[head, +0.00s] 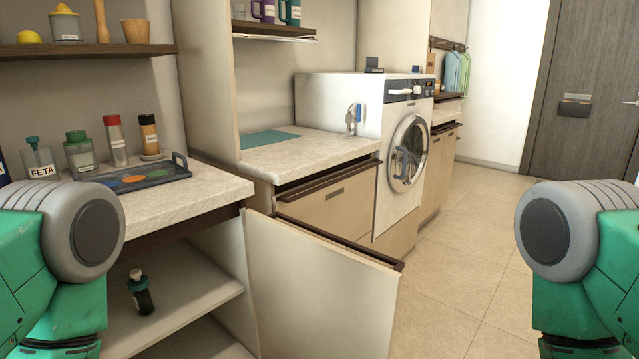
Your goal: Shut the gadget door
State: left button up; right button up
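A cabinet door (315,295) stands swung open in the lower middle of the head view, with a dark strip handle along its top edge. It belongs to the low cabinet at the left, whose inside shelf (185,295) is exposed. I cannot tell for sure that this is the gadget door. The washing machine (345,105) farther back has a round glass door (408,153) that looks closed. My green and grey arm parts show at the left and right edges. Neither gripper is in view.
A dark bottle (141,293) stands on the cabinet shelf. The counter (215,188) above holds a dark tray (140,178) and several labelled containers. A second counter (310,152) with a drawer lies behind the open door. Tiled floor (470,260) is clear at the right.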

aim_at(316, 298)
jog(key=k, duration=0.6)
jog(key=u, duration=1.65)
jog(key=l+u, duration=0.15)
jog(key=l, duration=0.65)
jog(key=l+u, duration=0.15)
jog(key=l, duration=0.65)
jog(key=k+l+u, duration=0.15)
jog(key=l, duration=1.3)
jog(key=k+l, duration=0.15)
jog(key=l, duration=1.2)
jog(key=k, duration=0.05)
